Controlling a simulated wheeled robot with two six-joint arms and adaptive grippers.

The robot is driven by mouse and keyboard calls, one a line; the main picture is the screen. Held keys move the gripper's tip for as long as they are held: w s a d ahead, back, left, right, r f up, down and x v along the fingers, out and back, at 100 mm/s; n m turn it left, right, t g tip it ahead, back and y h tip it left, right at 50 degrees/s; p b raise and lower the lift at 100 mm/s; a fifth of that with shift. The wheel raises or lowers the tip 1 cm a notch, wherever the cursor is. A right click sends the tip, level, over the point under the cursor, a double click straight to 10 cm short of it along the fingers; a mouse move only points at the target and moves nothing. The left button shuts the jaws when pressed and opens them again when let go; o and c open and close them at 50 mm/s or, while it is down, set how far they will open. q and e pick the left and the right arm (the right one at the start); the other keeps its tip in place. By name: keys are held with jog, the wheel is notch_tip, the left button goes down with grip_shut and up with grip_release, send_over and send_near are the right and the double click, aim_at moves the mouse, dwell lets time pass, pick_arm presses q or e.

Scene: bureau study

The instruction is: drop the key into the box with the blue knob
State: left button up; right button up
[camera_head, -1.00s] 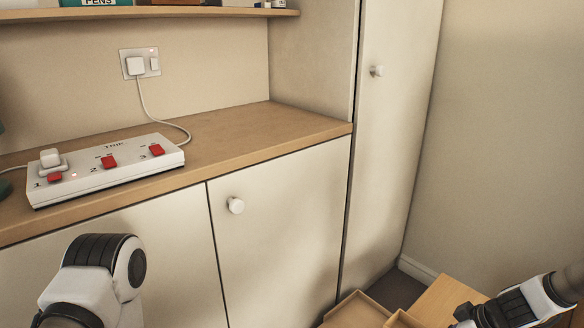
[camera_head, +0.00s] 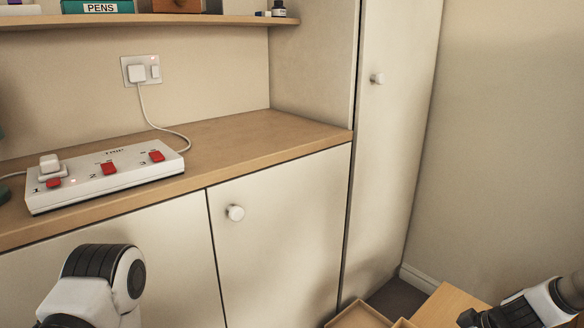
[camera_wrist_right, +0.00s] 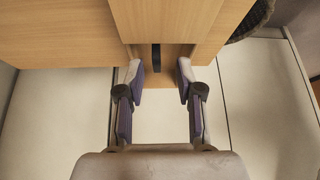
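I do not see the key, nor any box that clearly has a blue knob. An orange-brown wooden box (camera_head: 180,6) stands on the shelf, cut off by the top edge of the head view, so its top is hidden. My right gripper (camera_wrist_right: 160,75) is open in the right wrist view. Its two fingers stand apart in front of pale wooden boards, with a narrow dark strip (camera_wrist_right: 156,57) showing between them. I see nothing held in it. My left gripper is out of view; only part of my left arm shows at the bottom left of the head view.
A white switch box (camera_head: 105,178) with red switches lies on the wooden counter (camera_head: 250,135), whose right part is clear. A green PENS box (camera_head: 97,7) and small bottles (camera_head: 278,9) sit on the shelf (camera_head: 150,20). Wooden trays (camera_head: 358,316) show low down.

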notch_tip(320, 180, up, 9)
jog(key=shift+f, duration=0.2)
jog(key=shift+s, duration=0.1)
